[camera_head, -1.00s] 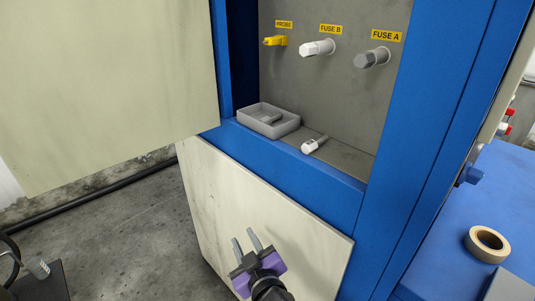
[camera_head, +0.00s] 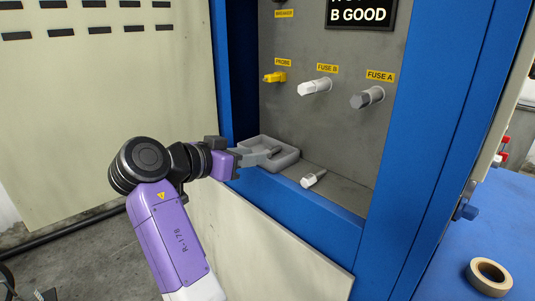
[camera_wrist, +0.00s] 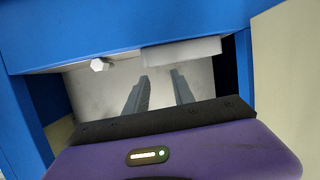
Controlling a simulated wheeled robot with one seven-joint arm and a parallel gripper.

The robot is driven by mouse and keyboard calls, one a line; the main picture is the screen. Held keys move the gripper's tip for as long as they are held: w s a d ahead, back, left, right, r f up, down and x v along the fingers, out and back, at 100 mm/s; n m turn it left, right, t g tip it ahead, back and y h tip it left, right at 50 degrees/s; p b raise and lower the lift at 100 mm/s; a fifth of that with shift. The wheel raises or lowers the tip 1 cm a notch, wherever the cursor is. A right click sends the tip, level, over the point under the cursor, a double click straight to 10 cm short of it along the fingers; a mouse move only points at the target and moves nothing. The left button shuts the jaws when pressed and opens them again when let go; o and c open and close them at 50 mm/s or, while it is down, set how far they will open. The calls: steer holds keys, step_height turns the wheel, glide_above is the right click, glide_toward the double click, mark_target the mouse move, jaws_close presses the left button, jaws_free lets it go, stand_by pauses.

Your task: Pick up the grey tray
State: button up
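The grey tray (camera_head: 291,160), shallow and open-topped, sits on the cabinet's inner ledge at its left side. In the wrist view the tray (camera_wrist: 185,52) is a pale block just beyond the fingertips. My gripper (camera_head: 266,155) reaches in from the left, and its fingers overlap the tray's near side in the head view, hiding part of it. In the wrist view my gripper (camera_wrist: 160,74) has its two fingers apart with nothing visible between them. Whether the fingers touch the tray cannot be told.
A white-tipped fuse (camera_head: 313,179) lies on the ledge right of the tray. A yellow probe (camera_head: 275,77), fuse B (camera_head: 315,87) and fuse A (camera_head: 367,97) stick out of the back panel. Blue cabinet posts frame the opening. A tape roll (camera_head: 489,277) lies on a blue surface at right.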

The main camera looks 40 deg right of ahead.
mark_target(272, 162)
steer(key=shift+m+g, duration=0.8)
steer(key=d, duration=0.2)
steer(key=s+d+p, duration=0.1)
steer(key=d, duration=0.1)
steer(key=d+f+p, duration=0.1)
steer(key=shift+s+d+f, duration=0.1)
steer(key=shift+s+d, duration=0.15)
steer(key=shift+d, duration=0.15)
steer(key=p+x, duration=0.2)
steer(key=x, duration=0.2)
steer(key=shift+s+d+f, duration=0.1)
steer(key=shift+s+d, duration=0.05)
steer(key=shift+d, duration=0.15)
steer(key=shift+d+f, duration=0.25)
steer(key=shift+d, duration=0.05)
jaws_close()
